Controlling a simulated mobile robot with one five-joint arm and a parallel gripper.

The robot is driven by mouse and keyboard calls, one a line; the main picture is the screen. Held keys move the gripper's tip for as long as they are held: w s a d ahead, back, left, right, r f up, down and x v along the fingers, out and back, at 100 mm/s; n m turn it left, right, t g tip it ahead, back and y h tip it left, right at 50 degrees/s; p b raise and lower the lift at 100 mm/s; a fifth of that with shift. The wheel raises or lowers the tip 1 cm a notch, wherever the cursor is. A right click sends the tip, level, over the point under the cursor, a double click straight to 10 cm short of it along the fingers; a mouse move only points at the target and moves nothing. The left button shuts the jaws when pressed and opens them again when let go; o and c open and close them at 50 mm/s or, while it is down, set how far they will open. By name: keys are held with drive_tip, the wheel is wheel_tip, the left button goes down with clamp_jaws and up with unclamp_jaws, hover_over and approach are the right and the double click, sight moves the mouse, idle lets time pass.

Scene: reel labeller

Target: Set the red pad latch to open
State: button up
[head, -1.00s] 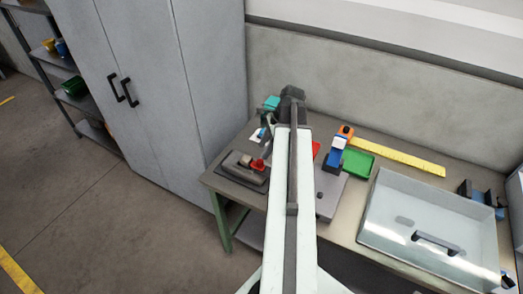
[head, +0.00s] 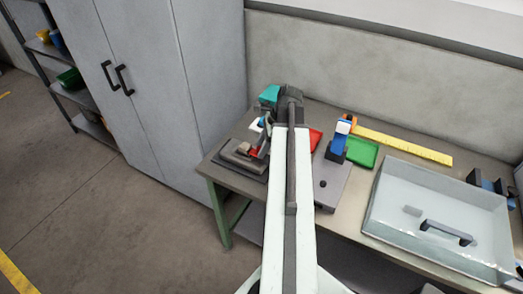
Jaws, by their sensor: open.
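A dark grey labeller-like fixture (head: 236,160) sits at the left end of the workbench. A small red part (head: 254,152), which looks like the red pad latch, shows on its right side, mostly covered by my gripper. My gripper (head: 263,145) is open and points down at the fixture's right side, right by the red part. I cannot tell whether it touches it. The latch's position cannot be read from this view.
Behind my gripper is a teal block (head: 269,95). Right of my arm are a red tray (head: 315,139), a blue and white device on a grey plate (head: 331,182), a green tray (head: 361,152), a yellow ruler (head: 405,146) and a clear-lidded box (head: 390,215). A grey cabinet (head: 165,80) stands left.

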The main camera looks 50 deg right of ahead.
drive_tip(key=shift+r, duration=0.1)
drive_tip(key=shift+c, duration=0.3)
clamp_jaws()
idle(0.9)
